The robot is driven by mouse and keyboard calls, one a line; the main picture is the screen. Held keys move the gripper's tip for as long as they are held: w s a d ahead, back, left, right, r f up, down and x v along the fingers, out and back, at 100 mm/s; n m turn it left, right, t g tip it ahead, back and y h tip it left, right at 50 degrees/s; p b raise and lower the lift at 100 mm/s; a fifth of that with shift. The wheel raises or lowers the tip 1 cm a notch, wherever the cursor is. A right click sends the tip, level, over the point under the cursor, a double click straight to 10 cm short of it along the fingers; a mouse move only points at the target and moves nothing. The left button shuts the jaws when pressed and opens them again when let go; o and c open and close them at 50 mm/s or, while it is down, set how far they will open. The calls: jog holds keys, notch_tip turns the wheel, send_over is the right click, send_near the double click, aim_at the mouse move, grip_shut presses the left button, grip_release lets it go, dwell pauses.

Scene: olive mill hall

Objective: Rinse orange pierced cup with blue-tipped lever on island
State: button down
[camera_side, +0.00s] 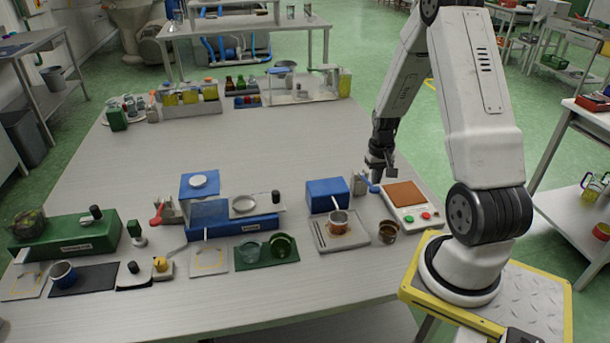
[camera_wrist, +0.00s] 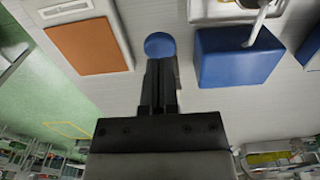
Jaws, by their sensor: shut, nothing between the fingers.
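The blue-tipped lever (camera_side: 374,188) stands at the right of a blue box (camera_side: 326,190) with a thin pale spout. Its round blue tip shows in the wrist view (camera_wrist: 160,44), just beyond my fingertips. My gripper (camera_side: 376,179) is shut and empty, pointing down over the lever tip. I cannot tell if it touches. A small orange-brown cup (camera_side: 338,226), seemingly the orange pierced cup, sits on a grey tray (camera_side: 322,241) in front of the blue box, under the spout. Its holes are too small to make out. In the wrist view the blue box (camera_wrist: 238,58) lies right of my fingers.
A white scale with an orange-brown plate (camera_side: 404,194) lies close right of the lever. A brown cup (camera_side: 388,233) stands in front of it. A green mat (camera_side: 267,262) with two glass cups lies left of the tray. The table behind the blue box is clear.

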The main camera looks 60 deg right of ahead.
jog(key=shift+r, duration=2.5)
